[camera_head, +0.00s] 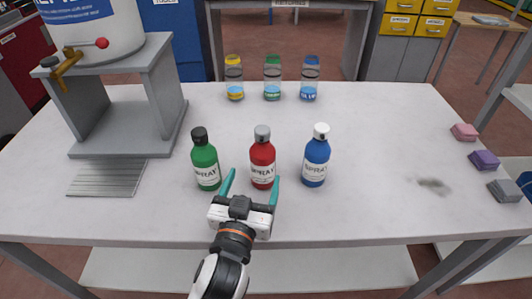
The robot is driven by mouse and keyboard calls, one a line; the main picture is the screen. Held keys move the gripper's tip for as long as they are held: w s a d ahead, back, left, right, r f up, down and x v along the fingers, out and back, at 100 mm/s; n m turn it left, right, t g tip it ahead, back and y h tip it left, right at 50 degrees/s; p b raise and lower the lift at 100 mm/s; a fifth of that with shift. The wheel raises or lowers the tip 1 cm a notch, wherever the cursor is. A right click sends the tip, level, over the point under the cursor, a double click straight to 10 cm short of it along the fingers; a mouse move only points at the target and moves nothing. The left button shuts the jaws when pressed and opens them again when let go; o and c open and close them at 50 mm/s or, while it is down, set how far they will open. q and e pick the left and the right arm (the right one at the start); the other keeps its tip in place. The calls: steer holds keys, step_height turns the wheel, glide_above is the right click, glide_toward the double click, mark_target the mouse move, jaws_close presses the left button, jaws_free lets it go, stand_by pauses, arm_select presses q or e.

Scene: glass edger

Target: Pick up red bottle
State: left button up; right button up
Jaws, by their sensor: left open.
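The red bottle (263,164) has a grey cap and a white SPRAY label. It stands upright on the white table (390,130), between a green bottle (205,165) with a black cap and a blue bottle (316,160) with a white cap. My left gripper (252,184) is in front of the red bottle, low over the table's front part. Its teal fingers are spread open, one left of the bottle's lower part and one near its right side. I cannot tell whether they touch it. My right gripper is not in view.
Three clear jars with yellow (234,78), green (272,79) and blue (310,79) lids stand at the back. A grey stand (165,95) with a white container (95,28) and tap is at the left. Small pink (464,132), purple (484,160) and grey (504,191) blocks lie at the right.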

mark_target(259, 164)
arm_select(q)
steer(key=x, duration=0.4)
steer(key=shift+w+r+p, duration=0.1)
steer(key=shift+w+p, duration=0.25)
steer(key=shift+w, duration=0.05)
steer(key=shift+w+d, duration=0.25)
steer(key=shift+w, duration=0.35)
steer(key=x, duration=0.2)
steer(key=f+x, duration=0.1)
steer(key=x, duration=0.1)
steer(key=shift+w+d+p, duration=0.15)
steer(key=shift+w+p, duration=0.05)
steer(key=shift+p, duration=0.2)
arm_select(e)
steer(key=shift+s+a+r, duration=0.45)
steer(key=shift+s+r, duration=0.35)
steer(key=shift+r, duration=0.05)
arm_select(q)
steer(key=shift+r, duration=0.1)
steer(key=shift+c, duration=1.2)
steer(key=c, duration=1.1)
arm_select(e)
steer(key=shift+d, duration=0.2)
